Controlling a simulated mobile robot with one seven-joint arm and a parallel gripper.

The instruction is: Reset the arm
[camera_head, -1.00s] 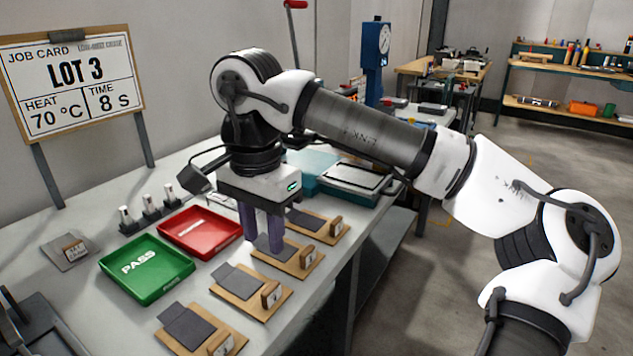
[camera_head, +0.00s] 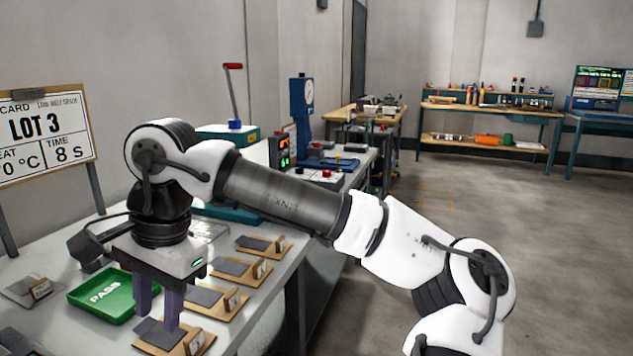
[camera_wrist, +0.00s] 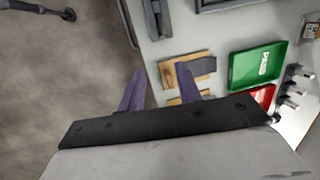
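My gripper (camera_head: 158,305) points down over the near end of the row of sample boards at the bench's front edge. Its two purple fingers are apart with nothing between them. In the wrist view the fingers (camera_wrist: 158,92) are also spread, with bench edge and floor behind. The nearest wooden board (camera_head: 200,343) with its grey sheet (camera_head: 156,332) lies just below the fingers. My arm stretches across the bench, elbow to the right.
A green PASS tray (camera_head: 92,298) is left of the gripper; a red tray (camera_wrist: 264,94) shows in the wrist view. A job card (camera_head: 45,135) reading LOT 3 stands at the back. A blue press (camera_head: 302,110) stands farther along. Open floor (camera_head: 480,220) lies to the right.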

